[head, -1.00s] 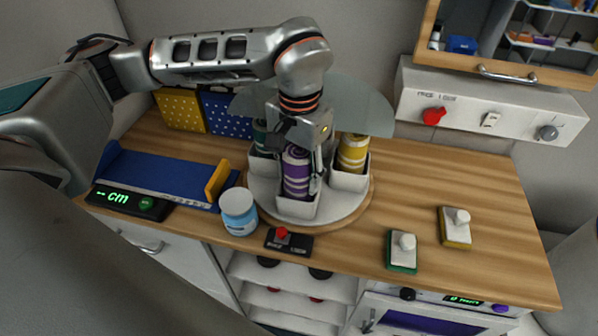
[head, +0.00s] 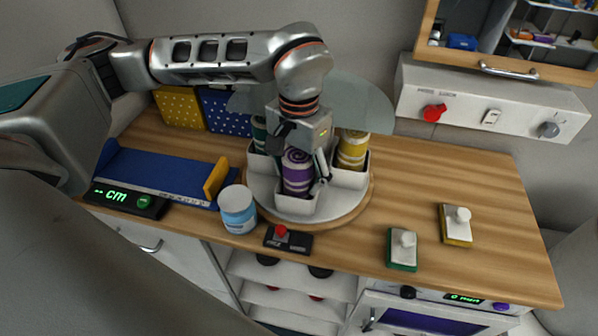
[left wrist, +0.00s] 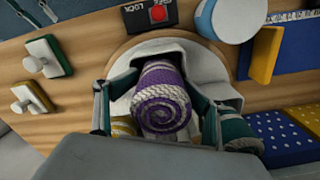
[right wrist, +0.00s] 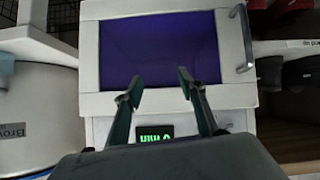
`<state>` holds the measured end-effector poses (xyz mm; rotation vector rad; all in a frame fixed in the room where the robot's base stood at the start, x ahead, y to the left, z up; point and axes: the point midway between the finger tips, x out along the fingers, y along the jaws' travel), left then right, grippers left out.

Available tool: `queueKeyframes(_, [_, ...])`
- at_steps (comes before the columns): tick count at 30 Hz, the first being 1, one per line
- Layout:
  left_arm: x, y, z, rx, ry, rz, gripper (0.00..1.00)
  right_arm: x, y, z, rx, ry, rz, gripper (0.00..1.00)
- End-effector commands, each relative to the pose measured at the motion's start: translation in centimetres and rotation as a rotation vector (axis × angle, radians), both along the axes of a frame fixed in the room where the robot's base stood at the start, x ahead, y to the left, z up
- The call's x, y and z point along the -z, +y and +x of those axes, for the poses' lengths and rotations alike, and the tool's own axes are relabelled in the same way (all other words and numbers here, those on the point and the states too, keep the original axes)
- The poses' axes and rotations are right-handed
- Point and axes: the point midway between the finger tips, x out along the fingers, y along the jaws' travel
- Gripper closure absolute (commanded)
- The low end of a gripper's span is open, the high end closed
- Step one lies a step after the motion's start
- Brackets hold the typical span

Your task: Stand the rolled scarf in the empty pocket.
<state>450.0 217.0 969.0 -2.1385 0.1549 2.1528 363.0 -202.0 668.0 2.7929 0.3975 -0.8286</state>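The rolled purple-and-white scarf (head: 297,176) stands upright in the front white pocket (head: 297,205) of the round carousel (head: 350,204). Its spiral end shows in the left wrist view (left wrist: 160,108). My left gripper (head: 303,178) is over that pocket, with its fingers apart on either side of the scarf. The left wrist view shows a gap between the scarf and at least one finger. A yellow scarf (head: 352,150) stands in the right pocket and a dark green one (head: 259,133) in the left pocket. My right gripper (right wrist: 158,88) is open and empty before a purple-windowed door (right wrist: 158,50).
A clear curved shield (head: 365,105) stands behind the carousel. A blue jar (head: 238,210) and a red-knobbed lock box (head: 289,241) are in front. A blue measuring tray (head: 165,175) lies left. Two handled blocks (head: 403,250) (head: 456,225) sit right, with free counter behind.

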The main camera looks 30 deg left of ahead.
Motion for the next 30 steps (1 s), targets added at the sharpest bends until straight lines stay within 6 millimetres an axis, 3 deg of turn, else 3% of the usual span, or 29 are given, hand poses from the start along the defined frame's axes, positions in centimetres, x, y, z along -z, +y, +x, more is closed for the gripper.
queueKeyframes(14, [-0.6,0.0,0.1,-0.001,-0.002,0.000,0.39,-0.3,0.0,0.0,-0.001,0.000,-0.001,0.60])
queueKeyframes(20, [-3.2,0.0,0.3,-0.002,-0.009,0.000,0.39,-0.4,0.0,0.0,0.000,0.002,-0.001,0.60])
queueKeyframes(30, [-9.8,0.0,0.2,-0.002,-0.010,0.000,0.39,-0.3,0.0,-0.1,0.000,0.003,-0.002,0.60])
